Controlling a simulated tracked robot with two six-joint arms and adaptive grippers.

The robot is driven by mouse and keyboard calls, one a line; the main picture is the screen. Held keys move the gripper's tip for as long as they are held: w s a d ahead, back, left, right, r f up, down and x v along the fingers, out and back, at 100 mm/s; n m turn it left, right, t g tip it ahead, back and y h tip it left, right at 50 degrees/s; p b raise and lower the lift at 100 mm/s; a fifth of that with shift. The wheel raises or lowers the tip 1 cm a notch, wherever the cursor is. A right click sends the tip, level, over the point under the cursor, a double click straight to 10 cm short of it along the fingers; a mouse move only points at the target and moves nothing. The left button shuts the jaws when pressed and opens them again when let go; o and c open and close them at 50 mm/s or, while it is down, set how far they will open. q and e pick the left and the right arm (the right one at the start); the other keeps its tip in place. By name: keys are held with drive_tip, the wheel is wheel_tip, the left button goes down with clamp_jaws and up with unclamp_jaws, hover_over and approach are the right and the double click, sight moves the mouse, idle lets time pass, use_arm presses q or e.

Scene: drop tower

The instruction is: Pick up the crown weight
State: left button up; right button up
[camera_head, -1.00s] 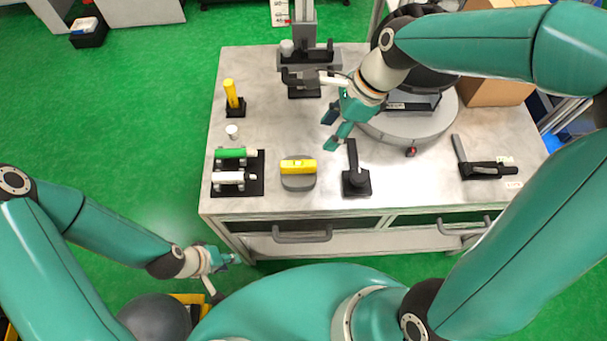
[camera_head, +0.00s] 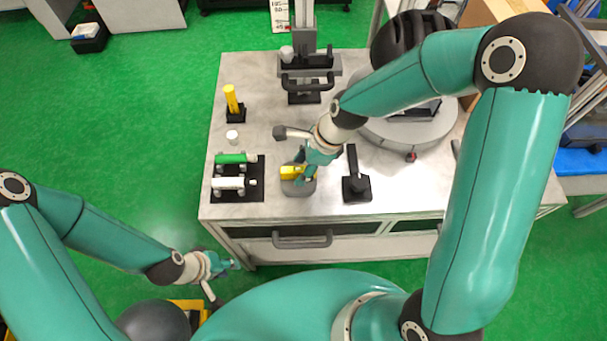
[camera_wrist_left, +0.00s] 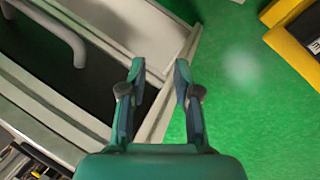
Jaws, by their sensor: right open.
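A yellow block (camera_head: 288,173) lies on a rounded grey stand (camera_head: 298,188) near the table's front edge; no label shows whether it is the crown weight. My right gripper (camera_head: 308,174) is open at the block's right end, with its fingers over that end and hiding part of it. I cannot tell whether they touch it. My left gripper (camera_head: 226,263) hangs in front of the table's left corner. In the left wrist view its fingers (camera_wrist_left: 159,70) are apart with nothing between them.
A green cylinder (camera_head: 231,158) and a white cylinder (camera_head: 228,183) lie on a black rack (camera_head: 257,180) left of the block. A yellow upright cylinder (camera_head: 231,98) and a small white cup (camera_head: 232,136) stand behind. A black lever fixture (camera_head: 356,187) stands to the right. A drop tower (camera_head: 308,65) rises at the back.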

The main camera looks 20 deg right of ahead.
drive_tip(key=shift+x, duration=1.15)
clamp_jaws()
